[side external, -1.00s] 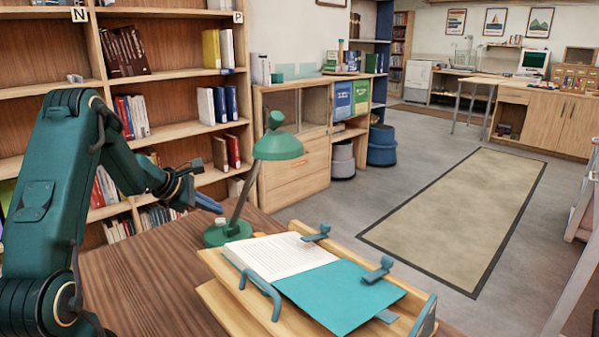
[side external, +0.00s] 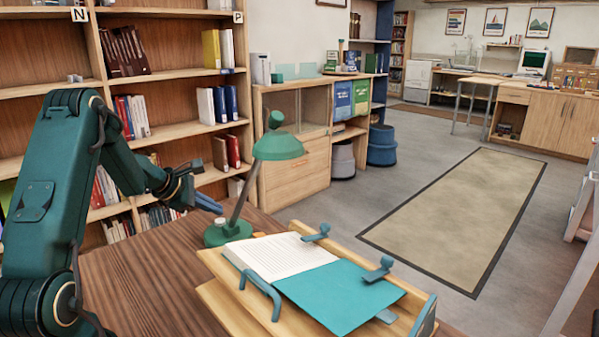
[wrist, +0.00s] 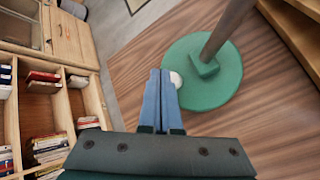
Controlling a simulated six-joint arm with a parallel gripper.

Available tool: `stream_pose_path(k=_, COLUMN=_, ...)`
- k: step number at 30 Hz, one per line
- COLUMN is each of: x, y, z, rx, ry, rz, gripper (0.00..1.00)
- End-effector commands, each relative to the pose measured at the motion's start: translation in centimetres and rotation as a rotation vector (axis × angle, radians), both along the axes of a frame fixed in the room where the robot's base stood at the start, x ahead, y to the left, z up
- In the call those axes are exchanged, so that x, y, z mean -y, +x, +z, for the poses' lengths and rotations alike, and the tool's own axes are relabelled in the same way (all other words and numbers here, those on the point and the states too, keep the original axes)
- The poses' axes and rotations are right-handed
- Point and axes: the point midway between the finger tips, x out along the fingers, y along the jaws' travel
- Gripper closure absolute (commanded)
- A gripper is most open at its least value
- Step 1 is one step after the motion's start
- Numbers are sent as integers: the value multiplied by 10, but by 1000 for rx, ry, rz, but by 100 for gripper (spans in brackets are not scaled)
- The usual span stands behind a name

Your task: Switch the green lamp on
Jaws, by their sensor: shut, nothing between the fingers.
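The green lamp (side external: 278,147) stands upright on the wooden desk, with a domed shade on a leaning stem and a round base. No glow shows on the desk beneath it. In the wrist view its green base (wrist: 215,92) is at upper right. A small white round button (side external: 220,222) sits on the base, and in the wrist view it (wrist: 177,79) shows just right of the fingertips, partly hidden by them. My gripper (side external: 220,210) is shut and empty, with its blue fingers just above the button. In the wrist view the fingertips (wrist: 160,73) overlap the base's left edge; contact cannot be told.
A wooden book stand (side external: 213,297) holds an open book (side external: 285,257) right of the lamp, close to its base. Bookshelves (side external: 180,75) stand behind my arm. The desk (side external: 150,290) is clear in front of the lamp. The lamp's stem and shade rise beside my gripper.

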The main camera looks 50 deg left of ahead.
Motion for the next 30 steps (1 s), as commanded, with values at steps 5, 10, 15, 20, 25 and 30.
stream_pose_path(k=5, x=0, y=0, z=-6, rx=-1, ry=-3, rz=0, gripper=100)
stream_pose_path(k=10, x=0, y=0, z=-9, rx=-1, ry=-1, rz=0, gripper=100)
stream_pose_path(k=15, x=0, y=0, z=-9, rx=0, ry=0, rz=0, gripper=100)
stream_pose_path(k=20, x=0, y=0, z=-9, rx=0, ry=0, rz=0, gripper=100)
stream_pose_path(k=25, x=0, y=0, z=-11, rx=-1, ry=-1, rz=-1, gripper=100)
stream_pose_path(k=30, x=0, y=0, z=-13, rx=0, ry=-2, rz=-1, gripper=100)
